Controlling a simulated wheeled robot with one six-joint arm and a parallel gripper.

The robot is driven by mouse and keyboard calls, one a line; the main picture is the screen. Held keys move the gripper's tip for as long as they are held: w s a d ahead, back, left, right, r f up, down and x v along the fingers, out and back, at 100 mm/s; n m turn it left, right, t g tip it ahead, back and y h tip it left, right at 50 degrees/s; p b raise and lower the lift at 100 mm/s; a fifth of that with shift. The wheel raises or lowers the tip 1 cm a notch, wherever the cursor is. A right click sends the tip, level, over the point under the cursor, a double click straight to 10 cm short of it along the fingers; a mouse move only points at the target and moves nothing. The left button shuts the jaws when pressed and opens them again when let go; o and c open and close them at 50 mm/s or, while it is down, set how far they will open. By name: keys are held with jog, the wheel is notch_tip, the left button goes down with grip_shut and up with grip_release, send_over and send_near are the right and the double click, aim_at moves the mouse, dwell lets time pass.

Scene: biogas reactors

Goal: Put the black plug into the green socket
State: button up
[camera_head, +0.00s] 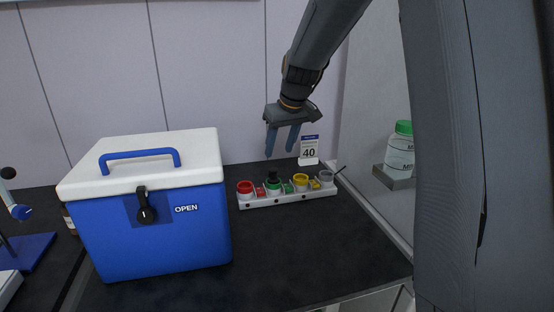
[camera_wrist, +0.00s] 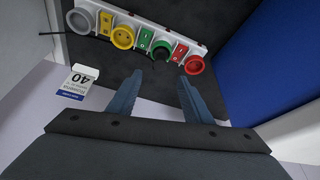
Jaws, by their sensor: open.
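The black plug (camera_head: 273,177) stands upright at the green socket (camera_head: 273,188), in the white socket strip (camera_head: 290,199) on the dark bench. It appears to rise out of that socket; how deep it sits I cannot tell. In the wrist view the green socket (camera_wrist: 161,51) is near the top centre, beyond my fingertips. My gripper (camera_head: 280,153) is open and empty, pointing down above the strip, apart from the plug. Its two fingers also show in the wrist view (camera_wrist: 160,77), with a clear gap between them.
Red (camera_head: 245,189), yellow (camera_head: 301,181) and grey (camera_head: 325,178) sockets share the strip, with small switches between. A blue cooler box (camera_head: 160,235) with a white lid stands left. A card marked 40 (camera_head: 309,150) stands behind. The bench in front is clear.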

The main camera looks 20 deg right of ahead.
jog(key=s+f+m+g, duration=0.1)
jog(key=s+f, duration=0.3)
jog(key=s, duration=0.6)
jog(key=s+f+m+g, duration=0.1)
jog(key=s+f, duration=0.4)
jog(key=s, duration=0.6)
jog(key=s+a+f+m+g+h, duration=0.1)
jog(key=s+f, duration=0.3)
jog(key=s, duration=0.6)
jog(key=shift+s+f+g, duration=0.2)
jog(key=shift+s+g, duration=0.2)
